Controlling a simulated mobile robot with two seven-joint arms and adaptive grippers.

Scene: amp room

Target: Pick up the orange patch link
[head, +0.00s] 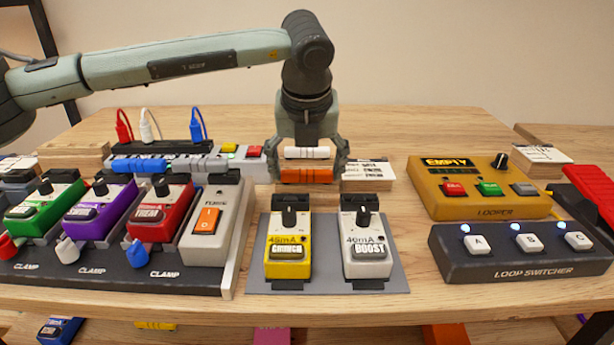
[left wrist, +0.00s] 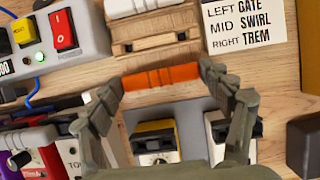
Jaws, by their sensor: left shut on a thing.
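The orange patch link (head: 307,176) is a short orange bar held level between the fingers of my left gripper (head: 308,170). In the left wrist view the orange link (left wrist: 161,77) spans the gap between both fingertips, which touch its ends. My left gripper is shut on it. A white link (head: 307,153) lies just behind it on a small wooden rack, which shows in the left wrist view (left wrist: 155,38). My right gripper is in neither view.
Yellow (head: 288,252) and white (head: 361,250) pedals stand on a grey mat in front of the gripper. A pedalboard (head: 110,280) with several pedals is at left. A yellow looper (head: 475,205) and a loop switcher (head: 520,268) are at right.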

